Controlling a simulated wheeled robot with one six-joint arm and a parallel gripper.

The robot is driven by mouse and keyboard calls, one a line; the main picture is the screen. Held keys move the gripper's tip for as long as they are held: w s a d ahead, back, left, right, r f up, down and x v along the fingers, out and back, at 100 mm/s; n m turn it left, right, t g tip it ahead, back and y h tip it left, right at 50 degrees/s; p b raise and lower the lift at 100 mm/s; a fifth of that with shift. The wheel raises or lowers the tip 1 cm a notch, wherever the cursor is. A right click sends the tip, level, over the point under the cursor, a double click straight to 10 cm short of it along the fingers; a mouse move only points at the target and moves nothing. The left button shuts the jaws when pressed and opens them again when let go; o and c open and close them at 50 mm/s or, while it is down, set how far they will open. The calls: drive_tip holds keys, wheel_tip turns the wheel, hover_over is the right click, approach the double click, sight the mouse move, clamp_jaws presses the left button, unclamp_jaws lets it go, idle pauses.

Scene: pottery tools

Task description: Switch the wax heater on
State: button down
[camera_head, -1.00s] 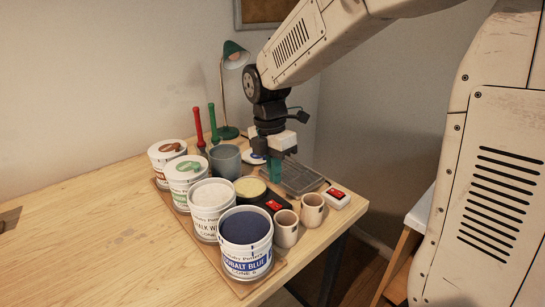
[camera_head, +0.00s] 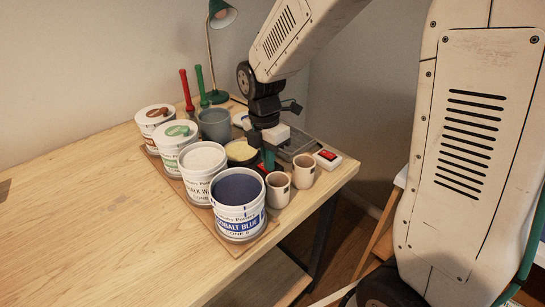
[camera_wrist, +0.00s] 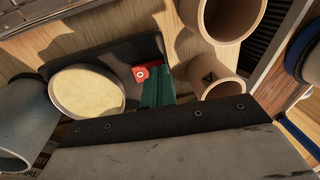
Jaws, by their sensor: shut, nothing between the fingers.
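The wax heater is a black base with a round dish of pale yellow wax (camera_head: 241,151); the dish also shows in the wrist view (camera_wrist: 88,92). Its red rocker switch (camera_wrist: 143,74) is at one end of the base, partly hidden by my fingers. A bit of red also shows beside the fingertips in the head view (camera_head: 261,167). My gripper (camera_head: 268,166) points down with its teal fingers shut and empty. In the wrist view the fingertips (camera_wrist: 156,82) are right beside the switch; I cannot tell whether they touch it.
Two small clay cups (camera_head: 278,189) (camera_head: 303,170) stand close to the fingers. A white box with another red switch (camera_head: 327,158) lies at the right edge. Labelled glaze pots (camera_head: 239,203) and a grey pot (camera_head: 214,124) stand left. The left tabletop is clear.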

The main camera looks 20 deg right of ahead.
drive_tip(key=shift+d, duration=0.2)
drive_tip(key=shift+a, duration=0.2)
drive_tip(key=shift+w+a+r, duration=0.2)
drive_tip(key=shift+w+a, duration=0.05)
drive_tip(key=shift+w, duration=0.45)
wheel_tip(320, 180, up, 14)
drive_tip(key=s, duration=0.1)
drive_tip(key=shift+s+d, duration=0.3)
idle(0.3)
